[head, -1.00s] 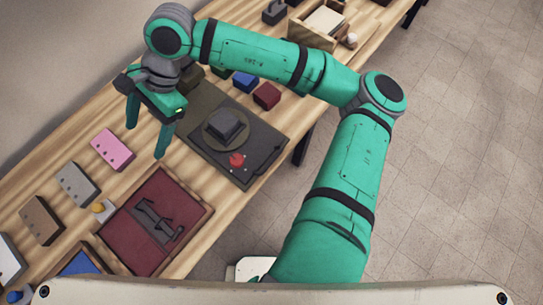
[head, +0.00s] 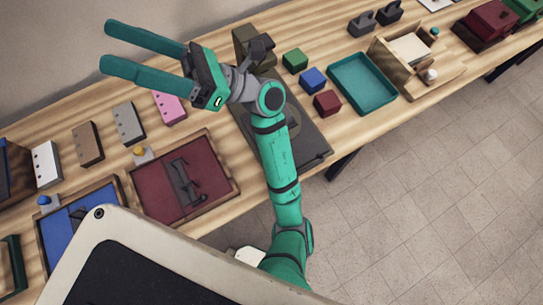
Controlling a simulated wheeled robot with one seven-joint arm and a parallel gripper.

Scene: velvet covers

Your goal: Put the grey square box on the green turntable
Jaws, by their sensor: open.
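My gripper (head: 106,44) is open and empty. Its two long teal fingers point left, over the back edge of the table near the wall. The dark olive-grey turntable base (head: 313,150) lies on the table behind my arm. My arm covers most of its round platter, and I cannot see the grey square box there now. In the earlier view a dark grey square block sat on that platter. An olive block (head: 243,37) stands at the back beside my wrist.
Green (head: 295,60), blue (head: 313,79) and dark red (head: 327,103) blocks stand right of my arm, near a teal tray (head: 362,83). A maroon tray (head: 150,190) and a pink block (head: 170,107) lie to the left. The floor at right is clear.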

